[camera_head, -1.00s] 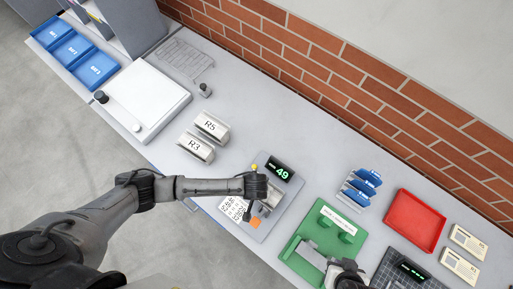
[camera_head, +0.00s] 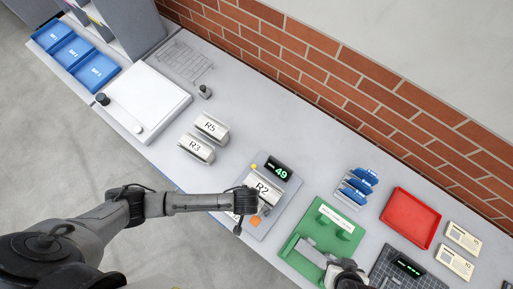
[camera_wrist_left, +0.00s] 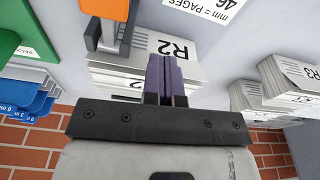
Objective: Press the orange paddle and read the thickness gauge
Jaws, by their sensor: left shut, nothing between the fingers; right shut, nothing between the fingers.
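The thickness gauge shows as a grey base with a black display (camera_head: 278,170) reading a green 49. A paper stack marked R2 (camera_head: 262,191) lies on it, and it also shows in the left wrist view (camera_wrist_left: 190,48). The orange paddle (camera_head: 255,221) is at the gauge's near edge; in the left wrist view the paddle (camera_wrist_left: 108,30) is at the upper left. My left gripper (camera_head: 239,228) is shut and empty, beside the paddle to its left. Its purple fingers (camera_wrist_left: 167,75) appear in front of the R2 stack; contact cannot be told. My right gripper (camera_head: 345,267) is shut at the green fixture.
Stacks R5 (camera_head: 211,126) and R3 (camera_head: 196,148) lie left of the gauge. The green fixture (camera_head: 300,226), blue holders (camera_head: 359,186) and red tray (camera_head: 411,218) stand to the right. A brick wall (camera_head: 350,85) runs along the back.

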